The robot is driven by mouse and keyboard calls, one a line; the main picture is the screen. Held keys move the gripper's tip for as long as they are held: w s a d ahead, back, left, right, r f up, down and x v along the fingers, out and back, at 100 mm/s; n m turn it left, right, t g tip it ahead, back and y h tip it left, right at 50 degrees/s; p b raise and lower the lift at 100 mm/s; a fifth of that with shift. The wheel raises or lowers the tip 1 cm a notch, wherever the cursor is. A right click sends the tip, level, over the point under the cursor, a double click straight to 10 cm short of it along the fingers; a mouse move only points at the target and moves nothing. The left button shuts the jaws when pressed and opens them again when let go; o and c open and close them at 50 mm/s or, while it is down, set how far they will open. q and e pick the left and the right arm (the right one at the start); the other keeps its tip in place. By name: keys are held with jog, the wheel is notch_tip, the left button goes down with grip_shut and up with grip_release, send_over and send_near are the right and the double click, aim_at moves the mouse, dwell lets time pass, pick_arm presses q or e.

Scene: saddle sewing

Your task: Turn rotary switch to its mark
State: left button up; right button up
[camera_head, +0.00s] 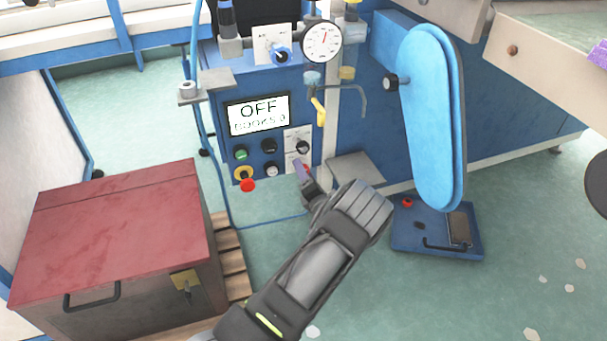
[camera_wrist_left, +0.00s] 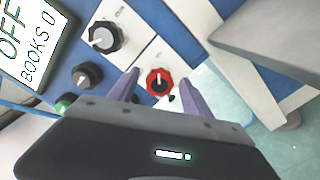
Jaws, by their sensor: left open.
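A red rotary switch (camera_wrist_left: 160,81) with a pale pointer sits on a white plate, seen in the left wrist view. My left gripper (camera_head: 301,167) is open at the panel. In the left wrist view its purple fingers (camera_wrist_left: 159,82) stand on either side of the red switch, with visible gaps. I cannot tell whether the tips reach around it in depth. My right gripper is not in view.
A display (camera_head: 258,113) reads OFF and BOOKS 0. Green (camera_head: 241,154) and red (camera_head: 247,185) buttons sit close by. A grey ledge (camera_head: 355,168) juts out right of the panel. A red-topped chest (camera_head: 115,225) stands left; a blue padded arm (camera_head: 430,115) stands right.

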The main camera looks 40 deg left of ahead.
pick_arm(q)
jog(key=shift+w+a, duration=0.3)
jog(key=shift+a, duration=0.15)
grip_shut()
dwell(0.4)
